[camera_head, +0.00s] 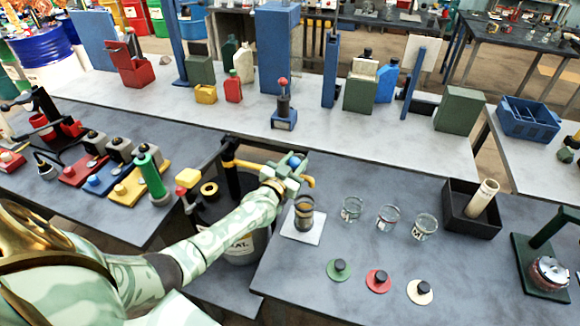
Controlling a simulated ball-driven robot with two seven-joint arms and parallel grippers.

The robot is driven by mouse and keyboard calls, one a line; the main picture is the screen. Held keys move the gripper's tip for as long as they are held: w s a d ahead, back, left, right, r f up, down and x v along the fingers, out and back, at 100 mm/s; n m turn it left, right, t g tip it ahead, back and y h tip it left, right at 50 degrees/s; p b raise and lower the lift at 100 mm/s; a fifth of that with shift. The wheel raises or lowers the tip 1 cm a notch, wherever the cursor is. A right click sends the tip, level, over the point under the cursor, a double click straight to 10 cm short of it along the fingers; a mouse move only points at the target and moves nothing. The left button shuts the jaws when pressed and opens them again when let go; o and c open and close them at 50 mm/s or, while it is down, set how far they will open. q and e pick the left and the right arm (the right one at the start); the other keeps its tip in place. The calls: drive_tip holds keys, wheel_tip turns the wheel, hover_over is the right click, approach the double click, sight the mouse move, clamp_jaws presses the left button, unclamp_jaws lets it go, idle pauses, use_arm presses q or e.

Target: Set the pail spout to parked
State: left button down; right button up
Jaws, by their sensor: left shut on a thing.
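The pail (244,254) stands in the gap between the dark benches, with a black pump column (232,176) rising from it. The yellow pail spout (310,182) reaches right from the column's top, and its bent tip hangs near a jar of brown oil (304,218). A blue ball knob (294,161) shows by the spout. My left gripper (285,176) is shut on the spout near this knob and hides part of it. My left forearm covers part of the pail. My right gripper is out of view.
The jar stands on a white square plate (289,230). Several empty glass beakers (388,218) stand to its right, with green, red and cream discs (378,281) in front. A black tray (463,222) holds a cream cylinder. A green hand pump (151,178) stands left of the pail.

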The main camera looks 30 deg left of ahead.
use_arm(q)
drive_tip(key=w+n+y, duration=0.1)
drive_tip(key=w+a+n+y, duration=0.1)
drive_tip(key=w, duration=0.1)
drive_tip(key=w+a+y, duration=0.1)
drive_tip(key=y, duration=0.1)
drive_tip(key=shift+w+n+g+b, duration=0.35)
drive_tip(key=shift+n+g, duration=0.05)
drive_tip(key=shift+d, duration=0.1)
drive_tip(key=c, duration=1)
unclamp_jaws()
drive_tip(key=shift+s, duration=0.1)
